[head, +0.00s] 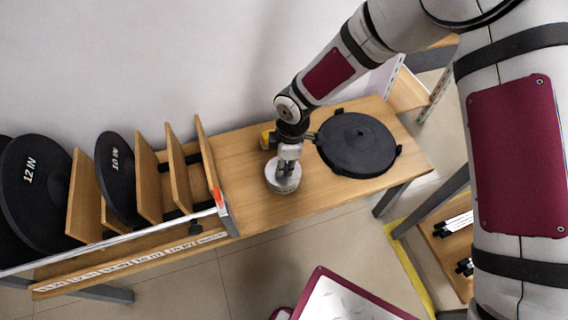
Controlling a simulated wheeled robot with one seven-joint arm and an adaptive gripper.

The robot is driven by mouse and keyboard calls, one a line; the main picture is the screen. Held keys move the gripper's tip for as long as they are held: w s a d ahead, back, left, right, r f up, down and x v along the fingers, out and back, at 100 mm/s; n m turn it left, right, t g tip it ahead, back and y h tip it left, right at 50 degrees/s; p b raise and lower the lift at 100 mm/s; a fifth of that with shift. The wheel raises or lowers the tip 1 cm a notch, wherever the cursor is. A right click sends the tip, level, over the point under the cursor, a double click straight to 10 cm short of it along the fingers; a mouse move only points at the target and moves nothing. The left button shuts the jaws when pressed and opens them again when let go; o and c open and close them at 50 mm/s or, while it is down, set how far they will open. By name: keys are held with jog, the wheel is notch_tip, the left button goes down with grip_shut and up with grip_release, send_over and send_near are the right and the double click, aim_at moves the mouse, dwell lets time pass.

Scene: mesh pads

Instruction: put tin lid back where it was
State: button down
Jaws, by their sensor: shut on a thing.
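The tin lid (283,184) looks like a small, round, silvery-grey piece near the middle of the wooden bench (238,159). My gripper (286,171) reaches down from above and is shut on its top. The gripper hides part of the lid's upper face. I cannot tell whether the lid rests on the wood or is held slightly above it, nor whether a tin is under it.
A black round plate (356,144) lies right of my gripper. A small yellow thing (267,140) sits close behind it. A rack with upright wooden dividers (180,180) and black discs (115,180) stands left. Bare wood lies between rack and lid.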

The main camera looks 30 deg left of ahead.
jog(key=shift+f+b, duration=0.3)
jog(key=shift+f, duration=0.1)
jog(key=c, duration=1.5)
grip_release()
jog(key=shift+o, duration=0.2)
notch_tip(320, 180, up, 13)
jog(key=d+p, duration=0.1)
jog(key=p, duration=0.3)
jog(key=shift+w+f, duration=0.15)
jog(key=shift+w, duration=0.1)
jog(key=shift+d, duration=0.15)
